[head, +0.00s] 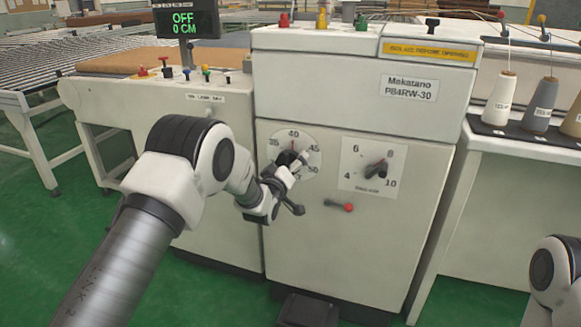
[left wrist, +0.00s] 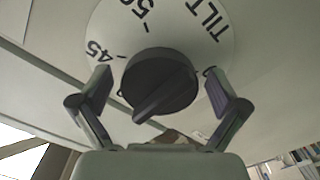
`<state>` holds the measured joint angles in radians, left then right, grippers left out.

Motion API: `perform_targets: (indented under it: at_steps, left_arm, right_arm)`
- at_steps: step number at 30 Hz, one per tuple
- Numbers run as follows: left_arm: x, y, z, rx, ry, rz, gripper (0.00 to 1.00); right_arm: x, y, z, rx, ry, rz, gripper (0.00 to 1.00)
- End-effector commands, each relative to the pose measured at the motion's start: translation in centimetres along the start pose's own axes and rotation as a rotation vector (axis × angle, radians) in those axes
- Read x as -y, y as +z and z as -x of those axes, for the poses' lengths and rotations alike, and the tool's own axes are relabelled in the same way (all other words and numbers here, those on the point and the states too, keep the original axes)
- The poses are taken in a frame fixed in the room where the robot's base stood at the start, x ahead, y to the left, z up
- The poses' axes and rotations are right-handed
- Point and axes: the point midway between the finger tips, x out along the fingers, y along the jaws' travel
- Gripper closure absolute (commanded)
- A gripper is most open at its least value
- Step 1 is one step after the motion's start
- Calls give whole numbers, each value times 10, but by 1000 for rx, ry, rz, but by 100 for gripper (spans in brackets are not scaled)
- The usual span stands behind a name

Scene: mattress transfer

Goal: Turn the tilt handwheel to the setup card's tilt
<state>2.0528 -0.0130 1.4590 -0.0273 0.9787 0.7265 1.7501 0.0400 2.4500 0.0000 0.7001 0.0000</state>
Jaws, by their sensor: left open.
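The tilt dial (head: 275,138) is a round white plate on the front of the grey machine, marked 35, 40, 45 and 50. It also shows in the left wrist view (left wrist: 185,20), with "TILT" lettering. Its dark handwheel knob (left wrist: 160,82) has a raised pointer bar. My left gripper (head: 291,183) is in front of the dial, partly covering it. In the left wrist view my left gripper (left wrist: 158,86) is open, one finger on each side of the knob, with gaps showing. I cannot make out a setup card. My right gripper is out of view.
A second dial (head: 372,168) marked 4 to 10 and a red-ended lever (head: 347,207) are to the right. A display (head: 186,20) reads OFF, 0 CM. Thread cones (head: 500,98) stand on a table at the right. Green floor is open at lower left.

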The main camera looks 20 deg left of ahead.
Motion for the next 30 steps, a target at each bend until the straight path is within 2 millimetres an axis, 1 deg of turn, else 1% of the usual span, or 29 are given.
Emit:
perform_targets:
  at_steps: [6, 8, 9, 11, 12, 23, 30]
  left_arm:
    - [0, 0, -1, 1, -1, 0, 2]
    - [0, 0, -1, 1, -1, 0, 23]
    - [0, 0, -1, 1, -1, 0, 37]
    - [0, 0, 0, 1, -1, 0, 59]
    - [0, 0, 0, 1, -1, 0, 62]
    - [0, 0, 0, 0, 0, -25, 62]
    - [1, 0, 0, 0, 0, -128, 62]
  right_arm:
    - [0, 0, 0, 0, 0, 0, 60]
    - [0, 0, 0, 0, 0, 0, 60]
    - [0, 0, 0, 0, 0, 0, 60]
    - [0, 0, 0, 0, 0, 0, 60]
    - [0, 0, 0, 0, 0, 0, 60]
    - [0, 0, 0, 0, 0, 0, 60]
    - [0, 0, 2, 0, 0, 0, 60]
